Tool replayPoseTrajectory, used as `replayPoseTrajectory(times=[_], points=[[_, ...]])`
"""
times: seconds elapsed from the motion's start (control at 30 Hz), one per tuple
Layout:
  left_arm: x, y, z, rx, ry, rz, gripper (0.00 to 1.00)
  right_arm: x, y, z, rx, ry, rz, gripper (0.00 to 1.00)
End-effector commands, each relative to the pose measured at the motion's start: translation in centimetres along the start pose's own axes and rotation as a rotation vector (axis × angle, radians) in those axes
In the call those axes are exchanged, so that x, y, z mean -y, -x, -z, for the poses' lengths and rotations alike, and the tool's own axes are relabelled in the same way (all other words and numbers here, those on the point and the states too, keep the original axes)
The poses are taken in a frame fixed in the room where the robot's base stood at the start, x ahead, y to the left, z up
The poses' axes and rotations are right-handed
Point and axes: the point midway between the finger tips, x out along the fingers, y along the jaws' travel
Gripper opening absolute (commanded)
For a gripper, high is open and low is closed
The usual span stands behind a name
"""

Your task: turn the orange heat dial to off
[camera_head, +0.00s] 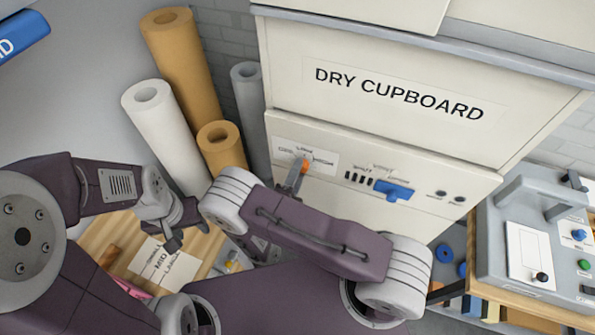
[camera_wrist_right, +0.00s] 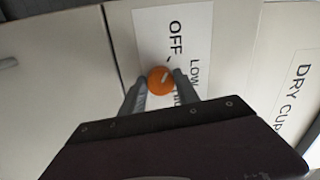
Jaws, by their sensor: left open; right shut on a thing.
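The orange heat dial (camera_head: 304,165) is on the lower front panel of the cupboard marked DRY CUPBOARD. In the right wrist view the dial (camera_wrist_right: 160,80) sits between the two grey fingers of my right gripper (camera_wrist_right: 161,92), which is shut on it. A label plate (camera_wrist_right: 172,40) behind the dial reads OFF and LOW; further wording is partly hidden. A pale mark on the dial slants to the upper right in that view, but I cannot tell its exact setting. In the head view my right gripper (camera_head: 297,177) reaches the panel. My left gripper (camera_head: 184,226) is open, over a wooden surface.
A blue handle (camera_head: 394,191) and dark slots are right of the dial on the same panel. Paper rolls (camera_head: 163,130) stand left of the cupboard. A card (camera_head: 165,264) lies on the wooden surface. A grey machine with knobs (camera_head: 530,235) stands at the right.

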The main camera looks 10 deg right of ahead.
Motion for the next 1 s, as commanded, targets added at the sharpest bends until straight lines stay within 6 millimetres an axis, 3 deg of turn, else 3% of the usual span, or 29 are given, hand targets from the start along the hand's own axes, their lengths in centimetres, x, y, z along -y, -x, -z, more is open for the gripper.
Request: replayPoseTrajectory(times=[0.67, 0.7, 0.73, 1.0], points=[[0.0, 0.13, 0.01, 0.0, 0.0, 0.0, 0.47, 0.08, -0.04, 0.12, -0.002, 0.052, 0.002, 0.0], [0.0, 0.13, 0.01, 0.0, 0.0, 0.0, 0.47, 0.09, -0.04, 0.12, -0.002, 0.051, 0.002, 0.48], [0.0, 0.13, 0.01, 0.0, 0.0, 0.0, 0.47, 0.08, -0.04, 0.11, -0.002, 0.051, 0.002, 0.57], [0.0, 0.12, 0.01, 0.0, 0.0, 0.0, 0.47, 0.05, -0.02, 0.05, 0.0, 0.05, 0.001, 0.59]])
